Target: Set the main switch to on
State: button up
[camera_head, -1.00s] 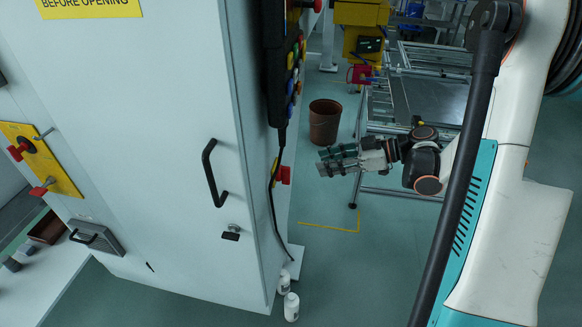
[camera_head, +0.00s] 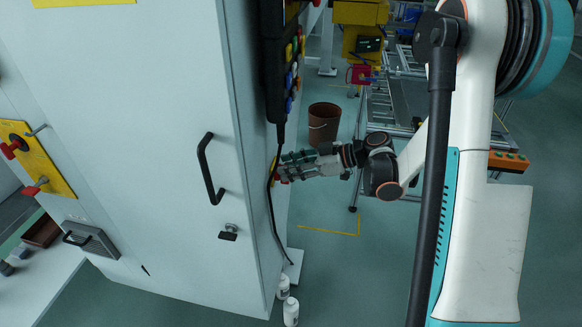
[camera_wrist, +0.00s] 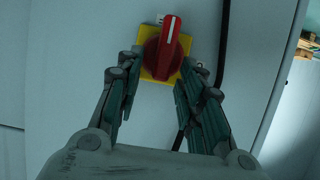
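The main switch (camera_wrist: 166,50) shows in the wrist view as a red rotary knob on a yellow plate (camera_wrist: 152,73), mounted on the grey cabinet side. The white mark on the knob points nearly straight up, leaning slightly right. My gripper (camera_wrist: 167,84) is open, with one finger on each side of the knob's lower part. I cannot tell whether the fingers touch it. In the head view my gripper (camera_head: 284,170) is at the cabinet's side face and hides most of the switch.
A black cable (camera_head: 272,215) hangs close to the gripper, from a pendant with coloured buttons (camera_head: 293,75). The cabinet door has a black handle (camera_head: 208,170). White bottles (camera_head: 290,310) stand on the floor below. A brown bin (camera_head: 324,122) stands behind the gripper.

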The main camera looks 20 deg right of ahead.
grip_shut()
jog(key=shift+w, duration=0.1)
jog(key=f+m+g+y+b, duration=0.1)
jog(key=m+y, duration=0.1)
jog(key=m, duration=0.2)
jog(key=w+d+f+m+g+y+b, duration=0.1)
jog(key=m+y+b, duration=0.1)
jog(key=m, duration=0.3)
jog(key=w+m+g+y+b, duration=0.1)
jog(key=m+g+y+b, duration=0.1)
jog(key=m, duration=0.2)
jog(key=shift+w+d+f, duration=0.15)
jog(key=shift+d+f, duration=0.1)
jog(key=shift+f, duration=0.15)
dwell(0.4)
jog(key=shift+m, duration=0.4)
grip_release()
